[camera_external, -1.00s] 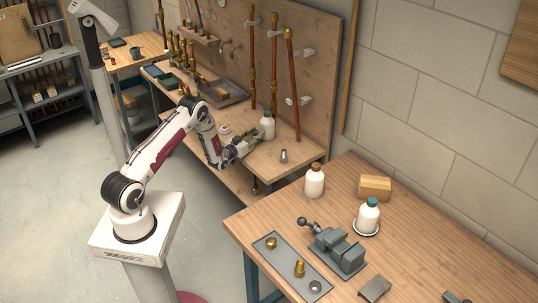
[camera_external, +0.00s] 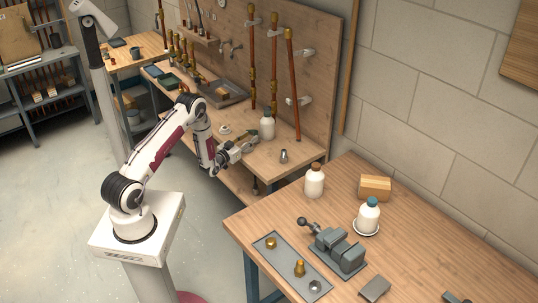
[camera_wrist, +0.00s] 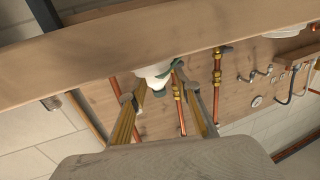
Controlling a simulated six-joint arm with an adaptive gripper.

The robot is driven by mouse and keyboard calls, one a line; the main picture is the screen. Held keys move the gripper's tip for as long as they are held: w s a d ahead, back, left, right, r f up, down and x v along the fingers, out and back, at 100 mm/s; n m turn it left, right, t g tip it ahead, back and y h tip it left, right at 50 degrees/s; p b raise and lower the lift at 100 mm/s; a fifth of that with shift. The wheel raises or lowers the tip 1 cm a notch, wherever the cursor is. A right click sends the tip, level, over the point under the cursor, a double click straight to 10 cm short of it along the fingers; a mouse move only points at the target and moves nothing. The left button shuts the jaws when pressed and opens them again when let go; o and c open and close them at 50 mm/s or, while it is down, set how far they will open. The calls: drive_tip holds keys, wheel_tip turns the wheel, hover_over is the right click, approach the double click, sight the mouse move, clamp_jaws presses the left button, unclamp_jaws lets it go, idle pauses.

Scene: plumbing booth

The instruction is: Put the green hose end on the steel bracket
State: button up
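My gripper (camera_external: 250,146) is low over the front of the back workbench, left of a white bottle (camera_external: 267,125). In the wrist view my gripper (camera_wrist: 157,86) shows two fingers standing apart, with no object clearly held. A small curved green piece (camera_wrist: 168,69), perhaps the green hose end, lies by the right fingertip, in front of the white bottle (camera_wrist: 152,76). I cannot tell whether the finger touches it. A flat grey metal piece (camera_external: 375,288) lies on the near table; I cannot tell whether it is the steel bracket.
A grey cone-shaped fitting (camera_external: 284,156) stands near the back bench's right end. Copper pipes (camera_external: 292,85) rise behind the bench. The near table holds a vise (camera_external: 338,250), a tray (camera_external: 272,256), bottles (camera_external: 314,181) and a wooden block (camera_external: 375,188). Its middle is partly clear.

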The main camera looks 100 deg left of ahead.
drive_tip(key=shift+v, duration=3.35)
